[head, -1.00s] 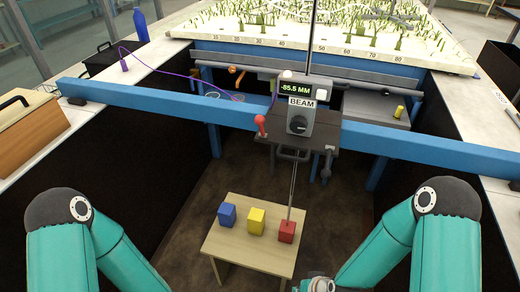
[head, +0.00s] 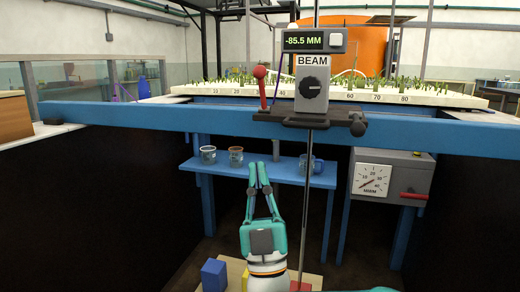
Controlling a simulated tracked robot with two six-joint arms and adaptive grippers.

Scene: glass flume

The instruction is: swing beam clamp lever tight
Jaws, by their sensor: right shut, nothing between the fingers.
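The beam clamp carriage (head: 308,118) sits on the blue beam (head: 200,115) under a grey box labelled BEAM (head: 312,92). A lever with a red knob (head: 261,73) stands nearly upright at the carriage's left side; I take it for the clamp lever. A dark round knob (head: 358,126) is at the carriage's right end. My right gripper (head: 259,168) points up, below the beam and below the lever, apart from both. Its teal fingers are shut and empty. My left gripper is out of view.
A vertical rod (head: 307,190) runs down just right of my right gripper. A blue shelf (head: 290,177) with glass beakers (head: 236,156) is behind it. A grey gauge box (head: 391,188) with a red handle is at right. Blue (head: 214,274) and yellow blocks are low.

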